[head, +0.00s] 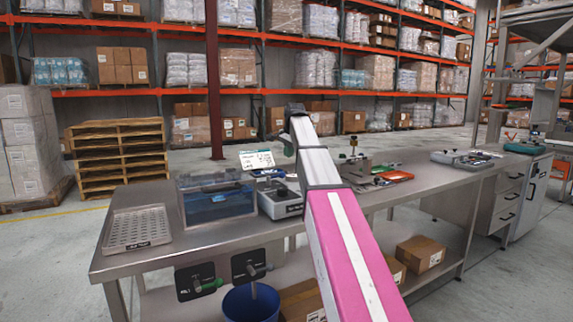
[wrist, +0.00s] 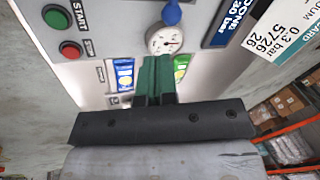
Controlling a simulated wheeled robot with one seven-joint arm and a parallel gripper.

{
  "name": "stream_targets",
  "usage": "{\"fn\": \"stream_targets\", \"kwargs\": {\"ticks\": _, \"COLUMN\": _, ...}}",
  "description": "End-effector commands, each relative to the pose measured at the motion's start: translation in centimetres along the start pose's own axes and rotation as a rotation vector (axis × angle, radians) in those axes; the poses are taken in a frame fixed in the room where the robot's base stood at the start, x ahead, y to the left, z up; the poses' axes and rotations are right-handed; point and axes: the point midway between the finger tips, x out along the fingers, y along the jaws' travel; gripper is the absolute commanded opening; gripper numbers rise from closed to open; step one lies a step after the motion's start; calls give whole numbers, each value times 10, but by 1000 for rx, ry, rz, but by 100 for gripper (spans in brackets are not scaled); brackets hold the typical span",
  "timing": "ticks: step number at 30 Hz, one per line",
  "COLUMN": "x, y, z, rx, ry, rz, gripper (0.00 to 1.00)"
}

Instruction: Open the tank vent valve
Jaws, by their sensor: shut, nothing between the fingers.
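My gripper (wrist: 156,62) is shut and empty in the wrist view, its green fingers together in front of a grey panel (wrist: 105,40). I cannot tell whether the fingertips touch the panel. In the head view, two valve-like handles sit on dark plates under the bench edge: a green one (head: 208,287) and a grey one (head: 258,271). A clear tank (head: 216,204) stands on the bench above them. No readable label marks the vent valve.
The panel has a green start button (wrist: 57,18) and a red stop button (wrist: 69,49) at left. A grey instrument (head: 280,203) and a perforated tray (head: 138,229) stand on the steel bench (head: 190,250). A blue bin (head: 250,304) is below the handles.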

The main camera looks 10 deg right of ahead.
Motion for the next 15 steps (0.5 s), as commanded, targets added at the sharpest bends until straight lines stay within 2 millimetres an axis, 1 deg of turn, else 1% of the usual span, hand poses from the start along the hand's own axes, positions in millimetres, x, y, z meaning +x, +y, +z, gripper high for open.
{"fn": "stream_targets", "kwargs": {"ticks": 1, "x": -2, "y": 24, "z": 16, "rx": -16, "ry": 47, "rz": -34, "gripper": 0}}
{"fn": "stream_targets", "kwargs": {"ticks": 3, "x": -6, "y": 40, "z": 23, "rx": -40, "ry": 117, "rz": -79, "gripper": 0}}
{"fn": "stream_targets", "kwargs": {"ticks": 6, "x": -13, "y": 57, "z": 30, "rx": -69, "ry": 201, "rz": -129, "gripper": 0}}
{"fn": "stream_targets", "kwargs": {"ticks": 9, "x": -17, "y": 64, "z": 32, "rx": -88, "ry": 251, "rz": -159, "gripper": 0}}
{"fn": "stream_targets", "kwargs": {"ticks": 11, "x": -17, "y": 65, "z": 31, "rx": -93, "ry": 264, "rz": -166, "gripper": 0}}
{"fn": "stream_targets", "kwargs": {"ticks": 15, "x": -7, "y": 61, "z": 26, "rx": -95, "ry": 268, "rz": -167, "gripper": 0}}
